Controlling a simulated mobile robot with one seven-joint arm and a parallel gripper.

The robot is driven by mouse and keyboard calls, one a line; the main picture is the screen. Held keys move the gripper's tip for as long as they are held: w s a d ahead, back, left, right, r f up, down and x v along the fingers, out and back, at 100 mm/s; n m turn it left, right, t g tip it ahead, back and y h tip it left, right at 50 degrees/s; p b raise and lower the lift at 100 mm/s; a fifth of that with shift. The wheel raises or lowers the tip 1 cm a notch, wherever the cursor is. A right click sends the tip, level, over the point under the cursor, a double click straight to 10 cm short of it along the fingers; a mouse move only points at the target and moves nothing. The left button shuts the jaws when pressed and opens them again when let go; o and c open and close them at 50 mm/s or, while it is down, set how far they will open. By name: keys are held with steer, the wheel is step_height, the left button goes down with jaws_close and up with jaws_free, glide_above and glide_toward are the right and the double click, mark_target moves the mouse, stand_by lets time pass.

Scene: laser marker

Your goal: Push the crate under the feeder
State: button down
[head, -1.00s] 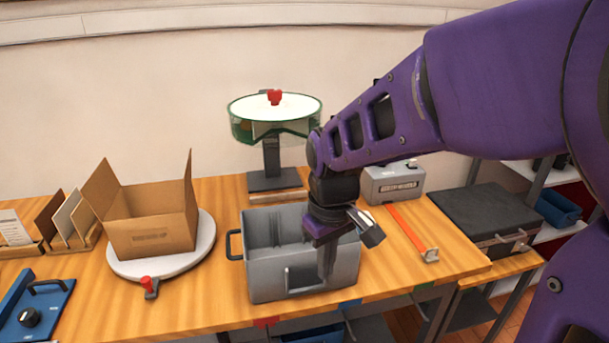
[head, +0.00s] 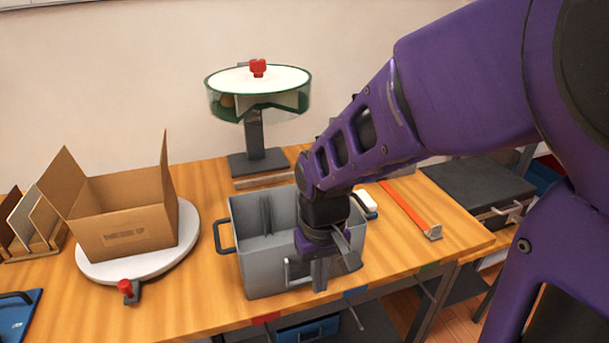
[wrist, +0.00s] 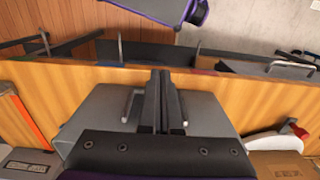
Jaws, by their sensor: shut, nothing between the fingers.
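The grey crate (head: 262,278) stands on the wooden table near its front edge, with a black handle on its left side and a lighter handle on its front wall. The feeder (head: 258,92), a round green-rimmed drum with a white top and red knob, stands on a dark post behind the crate. My gripper (head: 320,285) is shut and empty, pointing down in front of the crate's front wall. In the wrist view its fingers (wrist: 161,85) are together beside the crate's handle (wrist: 132,105); I cannot tell whether they touch the crate.
An open cardboard box (head: 130,225) sits on a white turntable (head: 100,270) to the left, with a red-knobbed clamp (head: 127,290) at its front. An orange strip (head: 403,208) lies to the right of the crate. A low wooden bar (head: 262,181) lies before the feeder's base.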

steer(key=w+f+b, duration=0.1)
steer(key=w+f, duration=0.1)
steer(key=w+a+f+b, duration=0.1)
steer(key=w+f, duration=0.1)
steer(key=shift+b, duration=0.35)
